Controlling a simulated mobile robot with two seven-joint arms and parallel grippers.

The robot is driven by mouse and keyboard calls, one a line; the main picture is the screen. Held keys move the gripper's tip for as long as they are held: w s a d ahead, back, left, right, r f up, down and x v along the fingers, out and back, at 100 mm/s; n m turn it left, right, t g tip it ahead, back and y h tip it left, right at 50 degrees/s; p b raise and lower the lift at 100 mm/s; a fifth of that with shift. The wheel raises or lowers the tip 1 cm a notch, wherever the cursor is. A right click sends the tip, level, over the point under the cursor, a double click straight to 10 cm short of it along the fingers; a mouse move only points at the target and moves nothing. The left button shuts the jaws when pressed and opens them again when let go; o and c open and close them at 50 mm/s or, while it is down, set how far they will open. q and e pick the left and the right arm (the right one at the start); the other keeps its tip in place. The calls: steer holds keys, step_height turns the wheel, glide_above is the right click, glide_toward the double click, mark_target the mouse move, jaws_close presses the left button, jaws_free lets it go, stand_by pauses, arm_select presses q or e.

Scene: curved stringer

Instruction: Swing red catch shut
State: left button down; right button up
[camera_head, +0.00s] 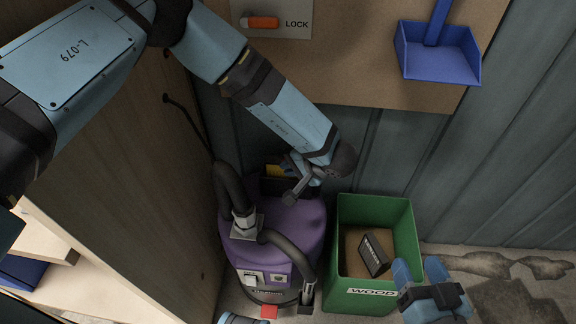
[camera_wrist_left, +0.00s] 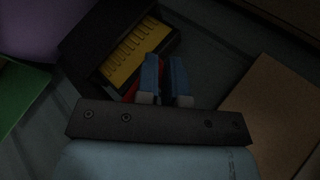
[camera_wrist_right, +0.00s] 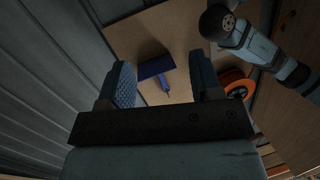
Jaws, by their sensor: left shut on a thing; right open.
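A small red part (camera_wrist_left: 132,93), probably the catch, shows in the left wrist view beside my left fingers, at the edge of a black housing (camera_wrist_left: 88,42) with a yellow ribbed filter (camera_wrist_left: 138,48). My left gripper (camera_wrist_left: 165,76) is shut, its fingers close together; what lies between them is too dark to tell. In the head view, my left gripper (camera_head: 292,166) is at the back of the purple vacuum (camera_head: 285,225), with the yellow piece (camera_head: 272,171) just left of it. My right gripper (camera_head: 419,270) is open and empty beside the green bin.
The green bin (camera_head: 408,222) labelled WOOD holds a dark block (camera_head: 374,255). A black hose (camera_head: 229,185) loops over the vacuum, and a wooden panel (camera_head: 130,190) stands left. A blue dustpan (camera_head: 438,58) and an orange LOCK handle (camera_head: 262,22) are on the board above.

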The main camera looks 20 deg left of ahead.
arm_select(q)
steer(key=shift+w+d+r, duration=0.25)
steer(key=shift+d+r, duration=0.05)
steer(key=shift+d, duration=0.25)
arm_select(e)
steer(key=shift+r, duration=0.1)
arm_select(q)
steer(key=p+v, duration=0.2)
steer(key=v, duration=1)
steer(key=shift+s+r+p, duration=0.3)
steer(key=shift+s, duration=0.2)
arm_select(e)
steer(key=d+f, duration=0.1)
steer(key=f+g+h, duration=0.1)
steer(key=s+d+f+g, duration=0.1)
steer(key=f, duration=0.1)
steer(key=shift+s+d, duration=0.1)
steer(key=shift+d, duration=0.2)
arm_select(q)
steer(key=shift+d, duration=0.1)
arm_select(e)
steer(key=shift+a, duration=0.2)
